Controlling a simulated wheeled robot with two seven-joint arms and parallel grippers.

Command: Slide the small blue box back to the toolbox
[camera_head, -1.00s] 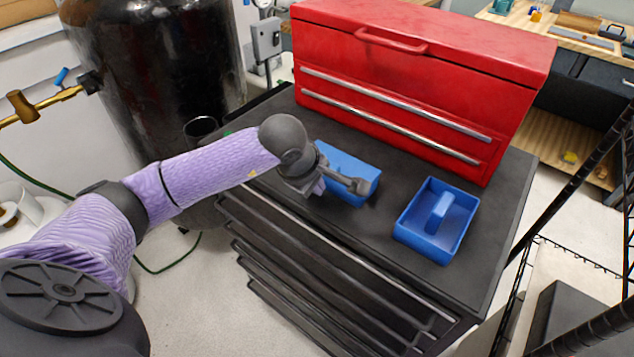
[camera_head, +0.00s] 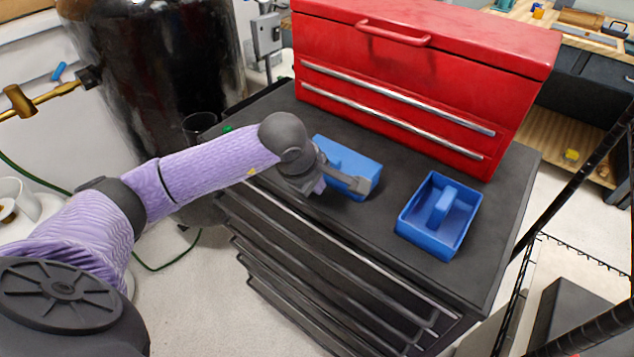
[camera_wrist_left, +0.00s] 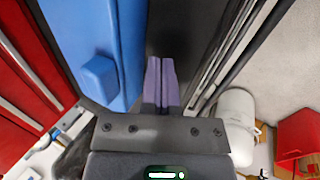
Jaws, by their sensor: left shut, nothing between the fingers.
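The small blue box (camera_head: 338,153) lies on the dark cabinet top, partly hidden by my left wrist and gripper. In the left wrist view the box (camera_wrist_left: 105,30) fills the upper left, with a raised blue block on it. The red toolbox (camera_head: 400,85) stands behind it, with a strip of dark top between them. My left gripper (camera_head: 320,187) is down along the front side of the box. Its purple fingers (camera_wrist_left: 160,72) are shut together and empty, close beside the box; I cannot tell whether they touch it. My right gripper is not in view.
A second blue open tray with a middle grip (camera_head: 463,228) sits to the right on the dark cabinet top (camera_head: 395,228), apart from the box. The cabinet's front edge drops to the floor. A black wire rack (camera_head: 575,180) stands at the right.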

